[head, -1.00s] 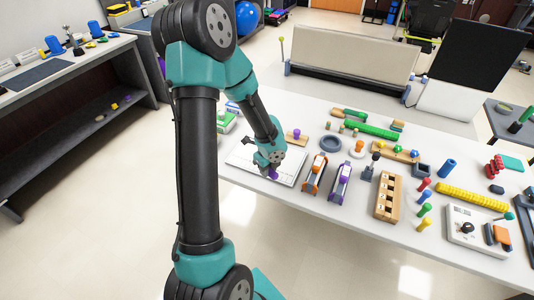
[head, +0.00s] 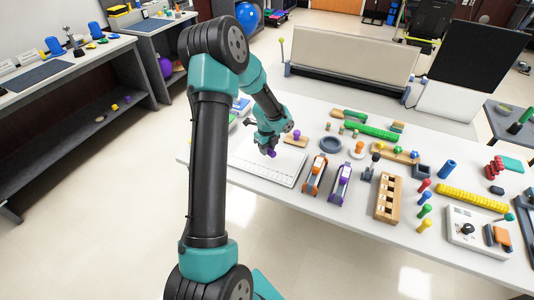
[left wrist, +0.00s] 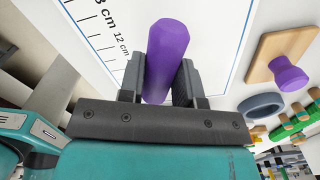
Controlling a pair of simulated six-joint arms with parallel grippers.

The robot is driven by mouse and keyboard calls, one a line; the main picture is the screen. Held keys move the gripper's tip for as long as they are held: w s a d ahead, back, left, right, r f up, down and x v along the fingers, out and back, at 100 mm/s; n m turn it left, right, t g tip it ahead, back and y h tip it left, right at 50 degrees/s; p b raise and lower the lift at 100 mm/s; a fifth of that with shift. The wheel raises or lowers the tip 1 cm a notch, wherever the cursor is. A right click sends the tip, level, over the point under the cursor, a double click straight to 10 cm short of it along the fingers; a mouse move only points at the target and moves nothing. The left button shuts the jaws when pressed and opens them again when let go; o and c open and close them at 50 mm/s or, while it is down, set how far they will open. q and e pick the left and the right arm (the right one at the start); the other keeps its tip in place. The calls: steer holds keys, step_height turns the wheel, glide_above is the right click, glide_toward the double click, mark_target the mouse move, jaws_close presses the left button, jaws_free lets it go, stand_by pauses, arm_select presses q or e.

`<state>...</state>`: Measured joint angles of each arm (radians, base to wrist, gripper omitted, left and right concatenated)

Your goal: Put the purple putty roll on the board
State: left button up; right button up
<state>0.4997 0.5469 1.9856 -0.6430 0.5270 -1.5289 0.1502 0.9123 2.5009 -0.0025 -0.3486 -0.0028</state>
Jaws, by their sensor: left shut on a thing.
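The purple putty roll (head: 271,153) is held in my left gripper (head: 268,147), over the back part of the white board (head: 270,172) at the left of the table. In the left wrist view the roll (left wrist: 166,55) stands out between the two dark fingers of the left gripper (left wrist: 160,82), which are shut on it. The white board (left wrist: 215,30), with ruled marks and "cm" labels, lies behind the roll there. I cannot tell how large the gap between roll and board is. My right gripper is not in view.
A wooden base with a purple knob (head: 294,138) is just right of the gripper. A dark ring (head: 331,144) and orange and purple framed devices (head: 315,172) stand right of the board. The front of the board is clear.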

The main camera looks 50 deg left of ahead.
mark_target(267, 158)
arm_select(q)
steer(key=shift+w+a+f, duration=0.2)
steer(key=shift+a+f, duration=0.05)
steer(key=shift+f, duration=1.55)
steer(key=shift+f, duration=0.15)
steer(key=o, duration=0.9)
steer(key=shift+o, duration=0.2)
step_height(267, 158, up, 12)
steer(key=shift+r, duration=0.15)
